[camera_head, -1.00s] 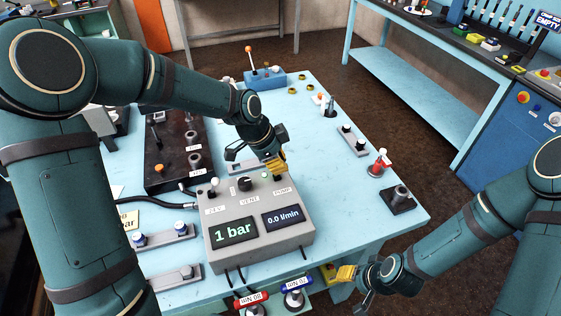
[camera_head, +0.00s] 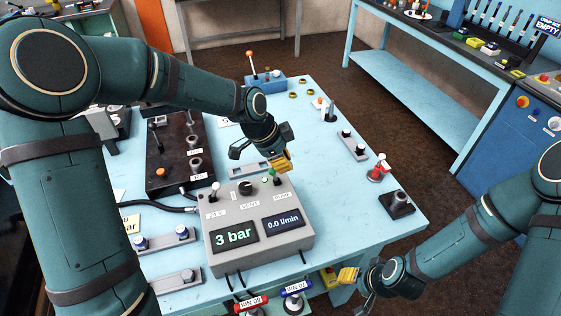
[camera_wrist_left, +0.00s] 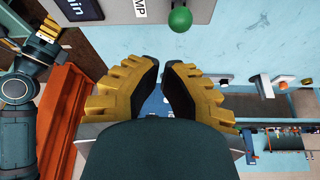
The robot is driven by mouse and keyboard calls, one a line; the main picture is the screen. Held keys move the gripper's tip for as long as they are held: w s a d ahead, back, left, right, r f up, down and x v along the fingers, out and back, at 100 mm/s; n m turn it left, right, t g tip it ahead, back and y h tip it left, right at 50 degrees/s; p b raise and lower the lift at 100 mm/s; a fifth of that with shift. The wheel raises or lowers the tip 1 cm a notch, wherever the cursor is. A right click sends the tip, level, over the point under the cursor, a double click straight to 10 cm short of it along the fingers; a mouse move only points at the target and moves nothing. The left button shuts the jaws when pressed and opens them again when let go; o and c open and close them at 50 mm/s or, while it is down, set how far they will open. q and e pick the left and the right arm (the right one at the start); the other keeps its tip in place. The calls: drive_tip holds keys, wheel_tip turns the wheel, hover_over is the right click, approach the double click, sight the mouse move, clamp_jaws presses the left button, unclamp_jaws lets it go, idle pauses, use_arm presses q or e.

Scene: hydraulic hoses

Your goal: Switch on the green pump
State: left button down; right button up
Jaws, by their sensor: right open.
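The grey control box (camera_head: 258,253) stands on the light blue table. Its pump lever has a green ball (camera_head: 272,173) at the box's back right. The ball also shows in the left wrist view (camera_wrist_left: 180,19), near the box edge. The left display reads 3 bar (camera_head: 234,235) and the right one 0.0 l/min (camera_head: 283,222). My left gripper (camera_head: 283,161) is just behind and above the green ball, apart from it in the left wrist view (camera_wrist_left: 160,63). Its yellow fingers are close together with a narrow empty gap. My right gripper (camera_head: 352,287) is open and empty off the table's front edge.
A black valve block (camera_head: 166,178) stands left of the box, with hoses between. A white-tipped 24 V lever (camera_head: 215,187) and a dark VENT knob (camera_head: 246,188) are on the box. A red valve (camera_head: 376,172) and a dark fitting (camera_head: 397,203) stand at the right.

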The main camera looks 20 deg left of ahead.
use_arm(q)
drive_tip(key=s+v, duration=0.1)
drive_tip(key=v, duration=0.8)
drive_tip(key=shift+a, duration=0.3)
drive_tip(key=shift+d, duration=0.1)
